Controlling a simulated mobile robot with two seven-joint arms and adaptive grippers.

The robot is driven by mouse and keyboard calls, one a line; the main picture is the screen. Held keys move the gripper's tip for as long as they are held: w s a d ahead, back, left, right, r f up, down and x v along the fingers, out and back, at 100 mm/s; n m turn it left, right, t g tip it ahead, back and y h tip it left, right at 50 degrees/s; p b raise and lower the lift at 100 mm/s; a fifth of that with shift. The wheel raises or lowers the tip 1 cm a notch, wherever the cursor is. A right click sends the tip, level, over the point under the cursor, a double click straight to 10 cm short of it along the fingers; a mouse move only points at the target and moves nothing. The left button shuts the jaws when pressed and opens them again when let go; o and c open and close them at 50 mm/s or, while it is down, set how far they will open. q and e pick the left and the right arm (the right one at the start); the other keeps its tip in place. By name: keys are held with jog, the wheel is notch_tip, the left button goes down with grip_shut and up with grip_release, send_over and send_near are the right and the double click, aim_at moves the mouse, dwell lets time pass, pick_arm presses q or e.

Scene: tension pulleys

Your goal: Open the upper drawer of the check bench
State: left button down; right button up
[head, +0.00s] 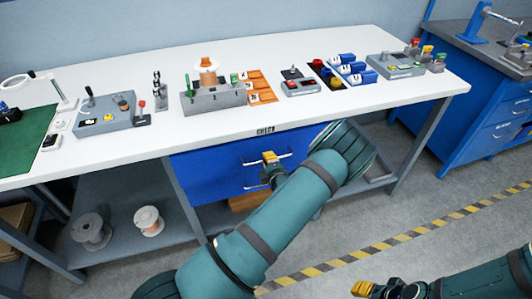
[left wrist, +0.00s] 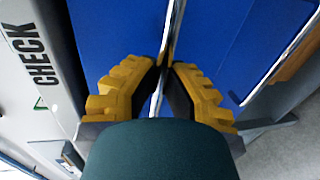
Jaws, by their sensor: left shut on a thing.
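The check bench (head: 390,95) is a long white-topped bench with a "CHECK" label on its front edge. The label also shows in the left wrist view (left wrist: 30,48). Under it are blue drawers, with the upper drawer (head: 215,163) just below the top. It looks closed. My left gripper (head: 269,158) is at the upper drawer's silver handle (head: 250,162). In the left wrist view its yellow fingers (left wrist: 162,85) are closed around the handle bar (left wrist: 169,25). My right gripper (head: 364,288) is at the bottom right, away from the bench; its fingers are unclear.
A lower silver handle (head: 254,187) sits below, partly hidden by my left arm. Control boxes and fixtures stand on the bench top. Two spools (head: 90,231) are on the lower shelf. A blue cabinet (head: 465,100) stands to the right. The floor in front is open, with a striped line.

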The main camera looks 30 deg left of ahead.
pick_arm(q)
jog(key=f+p+v, duration=0.2)
jog(key=v, duration=0.9)
jog(key=f+p+v, duration=0.2)
jog(key=p+v, duration=0.1)
jog(key=v, duration=0.9)
jog(key=shift+s+d+f, duration=0.35)
jog(key=shift+s+d, duration=0.05)
jog(key=shift+s, duration=0.1)
jog(key=c, duration=1)
grip_release()
jog(key=v, duration=0.7)
jog(key=shift+s+d, duration=0.15)
jog(key=shift+s, duration=0.05)
